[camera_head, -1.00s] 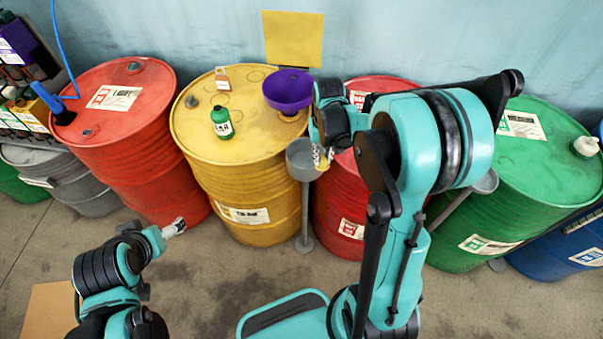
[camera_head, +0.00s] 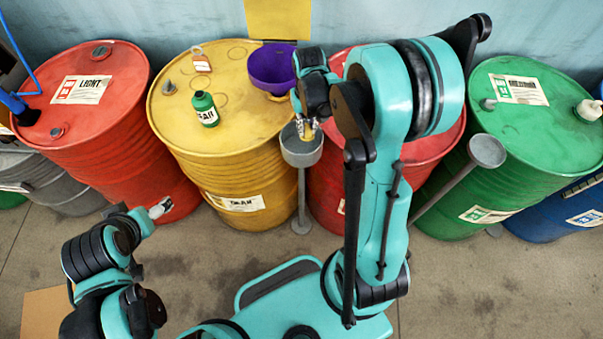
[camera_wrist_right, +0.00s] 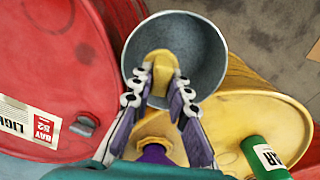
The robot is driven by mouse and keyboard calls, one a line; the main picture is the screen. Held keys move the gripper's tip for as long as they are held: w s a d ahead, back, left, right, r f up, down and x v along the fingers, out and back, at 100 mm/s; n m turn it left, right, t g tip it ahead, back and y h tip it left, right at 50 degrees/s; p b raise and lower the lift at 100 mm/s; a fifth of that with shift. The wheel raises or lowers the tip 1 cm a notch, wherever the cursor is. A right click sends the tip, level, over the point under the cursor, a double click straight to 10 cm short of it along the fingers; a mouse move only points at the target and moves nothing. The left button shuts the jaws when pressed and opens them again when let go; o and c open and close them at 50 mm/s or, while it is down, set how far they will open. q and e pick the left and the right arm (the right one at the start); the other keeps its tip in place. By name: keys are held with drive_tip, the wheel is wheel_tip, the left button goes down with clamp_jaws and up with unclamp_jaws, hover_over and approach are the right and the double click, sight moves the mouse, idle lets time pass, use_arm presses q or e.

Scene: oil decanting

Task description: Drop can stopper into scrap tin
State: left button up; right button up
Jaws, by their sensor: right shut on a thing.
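The scrap tin (camera_head: 302,156) is a grey round cup on a thin stand in front of the yellow drum. In the right wrist view its open mouth (camera_wrist_right: 204,48) faces me, and its grey inside looks empty where it shows. My right gripper (camera_head: 306,129) is over the tin's mouth. It is shut on the yellow stopper (camera_wrist_right: 160,64), which shows between the fingertips against the tin's inside. I cannot tell whether the stopper is below the rim. My left gripper (camera_head: 160,208) is low at the left, away from the tin; its finger opening is unclear.
The yellow drum (camera_head: 180,135) carries a green bottle (camera_head: 205,110), a purple funnel (camera_head: 271,68) and a small tagged item (camera_head: 201,60). Red drums (camera_head: 95,130) and a green drum (camera_head: 545,135) stand alongside. Another grey cup (camera_head: 487,151) on a slanted stand is at the right.

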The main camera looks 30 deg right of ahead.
drive_tip(key=shift+f, duration=0.3)
drive_tip(key=o, duration=0.8)
drive_tip(key=shift+r, duration=0.2)
wheel_tip(320, 180, up, 12)
drive_tip(key=shift+f, duration=0.1)
drive_tip(key=s+a+f+n+t+b, duration=0.1)
drive_tip(key=s+a+t+b, duration=0.1)
drive_tip(key=s+a, duration=0.1)
drive_tip(key=s+a+f+t+b, duration=0.2)
drive_tip(key=s+a, duration=0.2)
drive_tip(key=s+a+f+n+t+b, duration=0.1)
drive_tip(key=s+a+t+b, duration=0.1)
drive_tip(key=s+a+t, duration=0.1)
drive_tip(key=shift+s+a+f+n, duration=0.15)
drive_tip(key=shift+s+a+f, duration=0.05)
drive_tip(key=shift+s, duration=0.2)
drive_tip(key=shift+s+a+f+n, duration=0.15)
drive_tip(key=shift+s, duration=0.2)
